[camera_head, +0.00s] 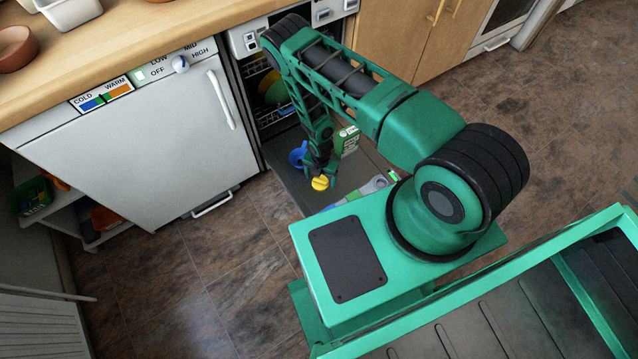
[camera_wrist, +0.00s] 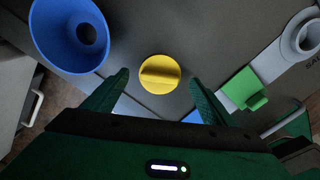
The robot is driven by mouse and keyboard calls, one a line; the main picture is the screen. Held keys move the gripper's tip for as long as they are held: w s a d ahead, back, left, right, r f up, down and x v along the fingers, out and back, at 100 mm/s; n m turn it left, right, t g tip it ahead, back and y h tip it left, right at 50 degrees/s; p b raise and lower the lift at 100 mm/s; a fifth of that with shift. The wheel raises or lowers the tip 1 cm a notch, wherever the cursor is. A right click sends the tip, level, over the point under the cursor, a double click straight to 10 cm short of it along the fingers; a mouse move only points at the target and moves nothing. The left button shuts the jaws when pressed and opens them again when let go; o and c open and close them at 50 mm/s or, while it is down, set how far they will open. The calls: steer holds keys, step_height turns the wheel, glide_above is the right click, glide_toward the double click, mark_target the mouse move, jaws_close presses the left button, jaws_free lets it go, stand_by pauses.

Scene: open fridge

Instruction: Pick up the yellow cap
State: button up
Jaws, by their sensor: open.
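The yellow cap (camera_wrist: 160,74) is a round disc with a raised bar across its top. In the wrist view it lies on a grey surface, ahead of and between my open fingers. My gripper (camera_wrist: 158,95) is open and empty, with one green finger on each side below the cap. In the head view the yellow cap (camera_head: 320,183) shows at the end of my arm, beside my gripper (camera_head: 322,172). My arm hides part of the surface there.
A blue funnel (camera_wrist: 70,35) is left of the cap. A green clip-like piece (camera_wrist: 243,88) and a grey ring-ended part (camera_wrist: 300,38) are at the right. The grey surface (camera_head: 290,170) is a lowered door in front of an open appliance with dishes. A white-fronted appliance (camera_head: 160,150) stands left.

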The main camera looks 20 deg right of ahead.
mark_target(319, 182)
steer(key=shift+f, duration=0.65)
steer(key=c, duration=1.1)
steer(key=shift+r, duration=0.1)
steer(key=shift+r, duration=0.45)
steer(key=r, duration=0.3)
steer(key=shift+s+a+r, duration=0.1)
steer(key=shift+a+r, duration=0.15)
steer(key=s+a+r, duration=0.2)
steer(key=a, duration=0.1)
steer(key=s+a+r, duration=0.2)
steer(key=a, duration=0.1)
steer(key=s+a+r, duration=0.2)
steer(key=a, duration=0.1)
steer(key=shift+s+r, duration=0.25)
steer(key=shift+s, duration=0.05)
